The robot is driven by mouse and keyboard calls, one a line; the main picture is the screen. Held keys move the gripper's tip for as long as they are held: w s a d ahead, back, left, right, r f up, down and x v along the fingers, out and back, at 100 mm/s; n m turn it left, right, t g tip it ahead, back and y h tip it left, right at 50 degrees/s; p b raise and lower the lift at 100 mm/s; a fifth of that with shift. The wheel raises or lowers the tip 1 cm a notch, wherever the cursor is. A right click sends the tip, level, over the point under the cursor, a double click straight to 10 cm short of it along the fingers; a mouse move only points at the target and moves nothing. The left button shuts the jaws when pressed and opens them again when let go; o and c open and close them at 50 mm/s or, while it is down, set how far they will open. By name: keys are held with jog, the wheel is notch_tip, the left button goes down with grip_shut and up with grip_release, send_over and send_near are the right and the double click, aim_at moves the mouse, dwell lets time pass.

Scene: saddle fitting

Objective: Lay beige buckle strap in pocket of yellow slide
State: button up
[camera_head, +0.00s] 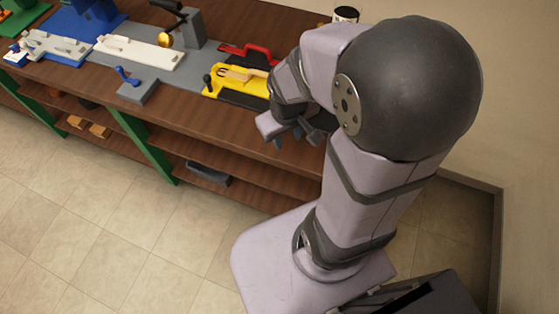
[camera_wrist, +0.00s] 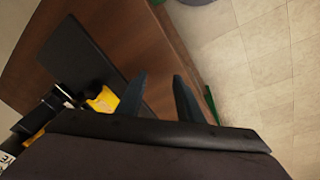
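The yellow slide (camera_head: 212,84) lies on a dark plate on the bench in the head view, partly hidden by my arm. The beige buckle strap (camera_head: 240,72) shows on top of the slide; I cannot tell whether it sits in the pocket. My gripper (camera_head: 287,138) is over the bench's front edge, to the right of and nearer than the slide. In the wrist view my gripper (camera_wrist: 159,80) has its two fingers apart with nothing between them. Part of the yellow slide (camera_wrist: 104,101) shows left of the fingers there.
A red handle (camera_head: 262,50) stands behind the slide. A grey block with a blue lever (camera_head: 138,90) and a white fixture (camera_head: 140,50) stand to the left. A dark flat plate (camera_wrist: 80,55) lies beside the fingers.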

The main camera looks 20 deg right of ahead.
jog(key=s+a+m+g+y, duration=0.1)
jog(key=s+a+g, duration=0.1)
jog(key=s+a, duration=0.3)
jog(key=shift+s+r, duration=0.25)
jog(key=shift+s, duration=0.4)
